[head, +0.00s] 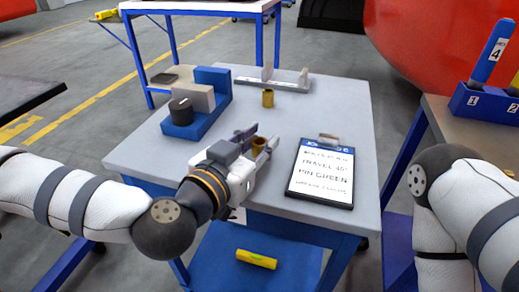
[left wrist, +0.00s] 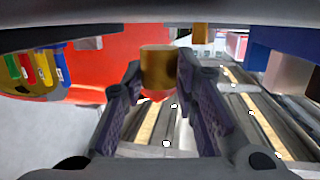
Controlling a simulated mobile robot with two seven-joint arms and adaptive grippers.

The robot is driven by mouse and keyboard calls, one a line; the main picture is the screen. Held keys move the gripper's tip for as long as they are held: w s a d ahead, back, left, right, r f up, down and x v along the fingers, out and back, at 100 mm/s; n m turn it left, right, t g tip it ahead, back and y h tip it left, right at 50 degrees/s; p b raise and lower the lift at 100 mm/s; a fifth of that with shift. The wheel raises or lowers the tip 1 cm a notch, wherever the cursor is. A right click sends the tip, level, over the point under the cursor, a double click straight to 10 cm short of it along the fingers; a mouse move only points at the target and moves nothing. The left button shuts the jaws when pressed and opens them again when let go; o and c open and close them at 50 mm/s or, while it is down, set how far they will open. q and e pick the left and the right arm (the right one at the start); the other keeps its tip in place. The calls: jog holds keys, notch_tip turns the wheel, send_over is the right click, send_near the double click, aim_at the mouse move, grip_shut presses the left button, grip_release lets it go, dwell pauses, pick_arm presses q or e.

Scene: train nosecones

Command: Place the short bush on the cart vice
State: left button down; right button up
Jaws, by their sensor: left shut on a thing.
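My left gripper (head: 260,138) is shut on a brass-coloured bush (head: 259,146), held low over the front middle of the grey cart top. In the left wrist view the bush (left wrist: 158,68) sits upright between the two fingertips. A second brass bush (head: 268,98) stands farther back on the cart; I cannot tell which is shorter. The cart vice (head: 212,101), blue with grey jaws and a black round knob, is on the cart's left, apart from the held bush. My right gripper is out of view; only part of the right arm shows.
A grey fixture with upright plates (head: 272,81) stands at the back. A blue numbered holder (head: 486,103) is on the right-hand bench. A yellow object (head: 256,259) lies on the lower shelf.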

pick_arm(q)
jog(key=shift+s+f, duration=0.1)
jog(key=shift+f, duration=0.65)
jog(key=shift+f, duration=0.1)
jog(key=c, duration=1.3)
grip_release()
jog(key=shift+f, duration=0.1)
